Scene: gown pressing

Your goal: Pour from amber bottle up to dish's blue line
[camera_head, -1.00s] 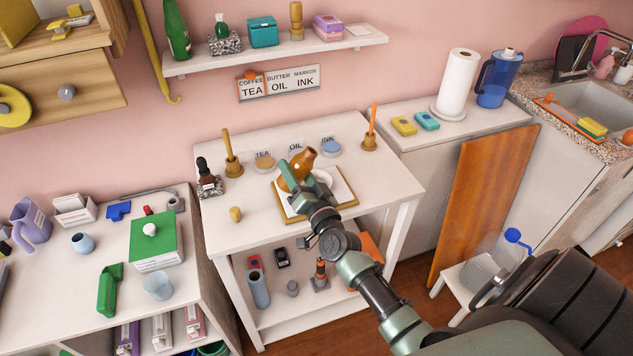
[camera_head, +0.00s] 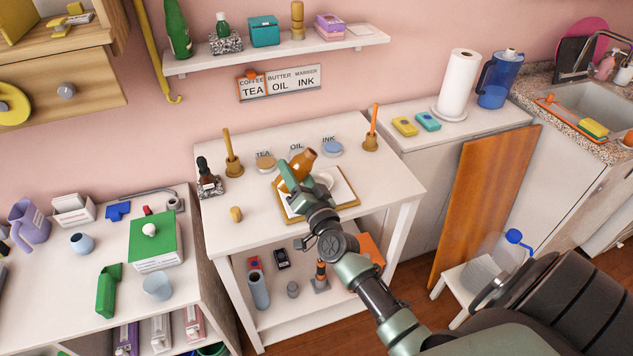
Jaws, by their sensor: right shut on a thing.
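The amber bottle (camera_head: 299,167) is in my right gripper (camera_head: 287,174), which is shut on it above the white table's board. The bottle is tilted, with its neck toward the upper right. A small white dish (camera_head: 325,180) is just right of and below the bottle, on the white sheet of the brown-edged board (camera_head: 347,203). The gripper and bottle partly cover the dish. Its blue line and the liquid level cannot be made out, and no stream shows. My left gripper is not in view.
A cork-coloured stopper (camera_head: 236,214) lies at the table's left. A dark dropper bottle (camera_head: 205,172), a wooden-handled holder (camera_head: 233,166), tan (camera_head: 265,162) and blue (camera_head: 332,148) round pads, and another holder (camera_head: 370,143) stand along the back. The table's front left is clear.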

